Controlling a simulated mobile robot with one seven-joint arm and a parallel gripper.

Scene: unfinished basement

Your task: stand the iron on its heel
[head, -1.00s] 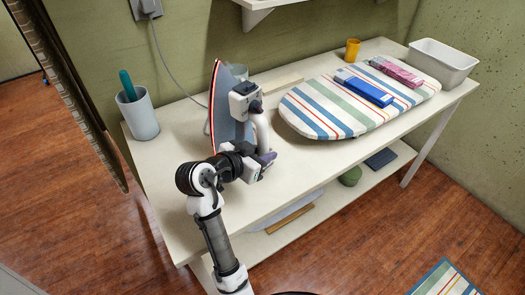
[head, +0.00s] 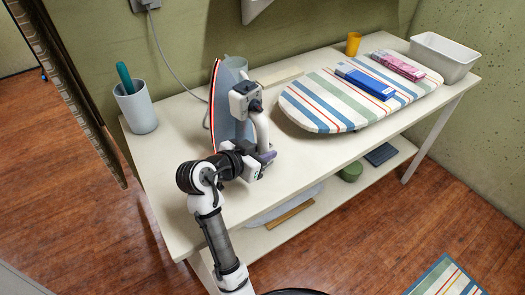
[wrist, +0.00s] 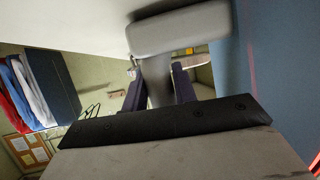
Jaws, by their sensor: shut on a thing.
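The iron (head: 219,105) is upright in the head view, at the left part of the white table (head: 185,215). Its tip points up and its flat soleplate, edged in red, faces left. My gripper (wrist: 158,88) is shut on the iron's pale handle, with a dark purple finger on each side of it in the wrist view. The handle (head: 262,130) shows on the iron's right side in the head view. My arm hides the iron's lower end, so I cannot tell whether the heel touches the tabletop.
A cup with a teal-handled item (head: 139,110) stands left of the iron. A striped ironing board (head: 315,118) lies to the right, bearing a blue box (head: 366,84) and a pink box (head: 398,66). A white bin (head: 442,62) and yellow cup (head: 353,44) stand farther right. The front tabletop is clear.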

